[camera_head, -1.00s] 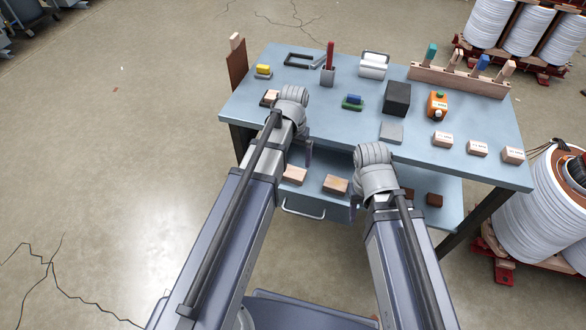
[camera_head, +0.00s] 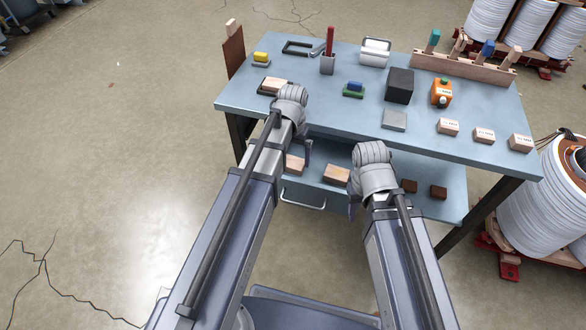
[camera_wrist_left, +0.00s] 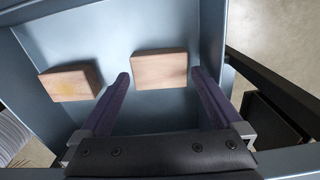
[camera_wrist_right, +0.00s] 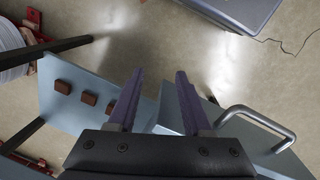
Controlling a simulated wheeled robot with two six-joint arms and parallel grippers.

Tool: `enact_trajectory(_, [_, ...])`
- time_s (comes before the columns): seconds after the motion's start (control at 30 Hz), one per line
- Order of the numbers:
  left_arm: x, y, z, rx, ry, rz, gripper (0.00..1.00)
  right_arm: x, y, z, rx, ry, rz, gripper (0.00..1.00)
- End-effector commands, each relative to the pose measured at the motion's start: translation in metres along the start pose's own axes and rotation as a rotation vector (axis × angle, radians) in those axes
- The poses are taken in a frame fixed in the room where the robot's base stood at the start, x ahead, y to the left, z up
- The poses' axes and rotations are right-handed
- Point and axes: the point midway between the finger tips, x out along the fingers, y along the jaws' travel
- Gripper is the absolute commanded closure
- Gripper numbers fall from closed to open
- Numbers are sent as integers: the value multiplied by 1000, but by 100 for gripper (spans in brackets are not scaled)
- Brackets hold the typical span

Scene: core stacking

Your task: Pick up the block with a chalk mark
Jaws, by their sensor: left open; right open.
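Two light wooden blocks lie in the open drawer (camera_head: 303,197) under the table. In the left wrist view the left block (camera_wrist_left: 70,82) has a faint yellowish patch near its lower left edge; I cannot tell if it is chalk. The other block (camera_wrist_left: 160,70) looks plain. In the head view they are the right block (camera_head: 336,175) and the partly hidden left block (camera_head: 295,164). My left gripper (camera_wrist_left: 161,78) is open above the drawer, with the plain block showing between its fingers, not gripped. My right gripper (camera_wrist_right: 159,75) is open and empty, near the drawer's handle side.
The blue table (camera_head: 330,110) carries a tray-held block (camera_head: 274,84), a dark box (camera_head: 399,85), an orange device (camera_head: 441,92), labelled blocks (camera_head: 484,136) and a peg rack (camera_head: 465,68). Brown blocks (camera_wrist_right: 88,97) lie on the lower shelf. The drawer handle (camera_wrist_right: 258,122) sticks out.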

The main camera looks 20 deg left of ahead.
Motion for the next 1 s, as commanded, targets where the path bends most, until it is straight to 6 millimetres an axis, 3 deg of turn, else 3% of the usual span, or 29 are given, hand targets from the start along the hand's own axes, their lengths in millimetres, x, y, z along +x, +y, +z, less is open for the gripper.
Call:
enact_trajectory(0.03, [14,0,0,0,0,0,0,14,-1,-1,0,0,0,50])
enact_trajectory(0.13, [25,0,0,0,0,0,0,25,-2,-2,0,0,0,50])
enact_trajectory(0.47, [26,0,0,0,0,0,0,26,-2,-2,0,0,0,50])
enact_trajectory(1.0, [26,0,0,0,0,0,61,26,-2,-2,0,0,0,50])
